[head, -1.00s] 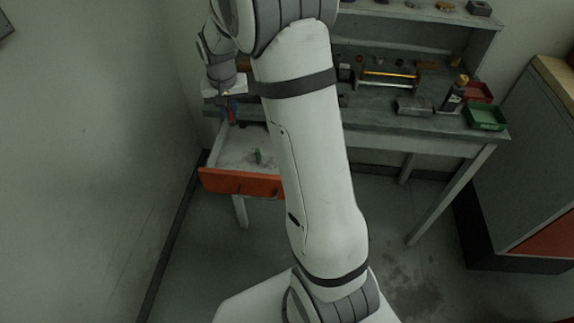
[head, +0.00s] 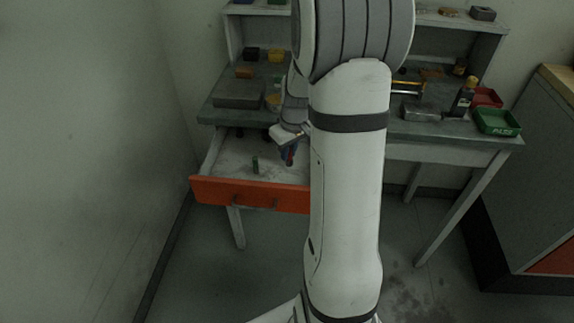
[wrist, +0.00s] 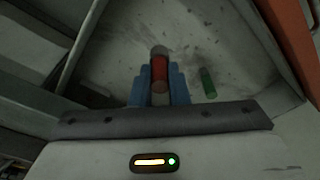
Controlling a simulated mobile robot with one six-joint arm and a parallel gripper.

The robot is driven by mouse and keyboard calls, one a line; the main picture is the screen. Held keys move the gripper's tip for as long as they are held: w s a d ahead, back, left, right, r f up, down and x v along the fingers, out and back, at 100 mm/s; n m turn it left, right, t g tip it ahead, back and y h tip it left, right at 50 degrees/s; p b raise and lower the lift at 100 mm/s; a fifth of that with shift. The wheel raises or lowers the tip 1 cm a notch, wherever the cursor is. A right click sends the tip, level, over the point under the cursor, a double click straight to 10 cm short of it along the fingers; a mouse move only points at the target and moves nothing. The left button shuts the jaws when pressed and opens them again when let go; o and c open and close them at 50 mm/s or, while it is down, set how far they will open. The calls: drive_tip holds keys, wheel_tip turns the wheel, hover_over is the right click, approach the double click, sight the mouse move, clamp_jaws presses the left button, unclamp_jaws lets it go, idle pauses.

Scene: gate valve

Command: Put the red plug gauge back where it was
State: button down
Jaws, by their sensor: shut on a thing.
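The red plug gauge (wrist: 159,74) is between the blue fingers of my gripper (wrist: 160,94) in the wrist view. My gripper (head: 289,158) is shut on it and is over the open drawer (head: 235,150) in the head view. Only a small bit of red shows there between the fingers. I cannot tell whether the red gauge touches the drawer floor.
The drawer's orange front (head: 245,195) is nearest the camera. The workbench (head: 400,130) above holds a grey block (head: 238,95), a dark bottle (head: 464,98) and a green bin (head: 497,122). Bare drawer floor lies around the green gauge.

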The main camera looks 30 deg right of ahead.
sight(289, 159)
drive_tip(key=shift+f, duration=2.15)
drive_tip(key=shift+f+b, duration=0.25)
drive_tip(key=shift+b, duration=0.1)
drive_tip(key=c, duration=1.4)
unclamp_jaws()
drive_tip(key=shift+r, duration=0.1)
